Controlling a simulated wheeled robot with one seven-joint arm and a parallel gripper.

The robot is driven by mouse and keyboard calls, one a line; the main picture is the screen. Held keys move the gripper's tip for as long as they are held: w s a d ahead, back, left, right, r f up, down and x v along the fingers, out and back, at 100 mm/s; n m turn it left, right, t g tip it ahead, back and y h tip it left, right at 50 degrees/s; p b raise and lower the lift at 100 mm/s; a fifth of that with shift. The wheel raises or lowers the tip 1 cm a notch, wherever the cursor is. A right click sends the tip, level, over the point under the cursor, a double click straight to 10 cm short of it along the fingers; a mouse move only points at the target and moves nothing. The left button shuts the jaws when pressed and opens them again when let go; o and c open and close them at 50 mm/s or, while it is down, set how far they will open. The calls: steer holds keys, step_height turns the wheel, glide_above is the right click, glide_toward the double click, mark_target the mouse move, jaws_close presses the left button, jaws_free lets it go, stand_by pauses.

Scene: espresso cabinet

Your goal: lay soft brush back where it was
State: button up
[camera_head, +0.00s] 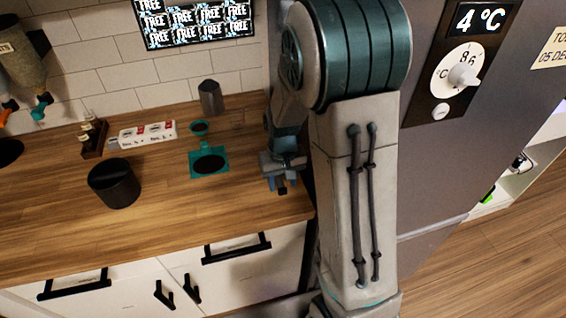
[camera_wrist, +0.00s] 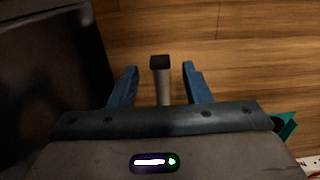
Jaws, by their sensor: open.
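My gripper (camera_head: 279,188) is low over the right end of the wooden counter, beside the fridge. In the wrist view its two blue fingers (camera_wrist: 159,75) are apart. Between them is a slim pale grey piece with a dark square end (camera_wrist: 160,63), which looks like the soft brush. Gaps show between it and both fingers. Its lower part is hidden behind the gripper body, and I cannot tell whether it touches the counter. In the head view the brush cannot be made out clearly at the gripper.
The fridge (camera_head: 440,160) stands close on the right; its dark side (camera_wrist: 45,60) fills the wrist view's left. The front counter is clear.

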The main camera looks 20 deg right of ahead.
step_height(320, 180, up, 10)
steer(key=s+r+t, duration=0.1)
steer(key=s+r, duration=0.2)
steer(key=s, duration=0.5)
steer(key=s+r+t, duration=0.2)
steer(key=s+r, duration=0.2)
steer(key=s, duration=0.4)
steer(key=shift+t+b, duration=0.3)
steer(key=shift+b, duration=0.05)
stand_by(0.6)
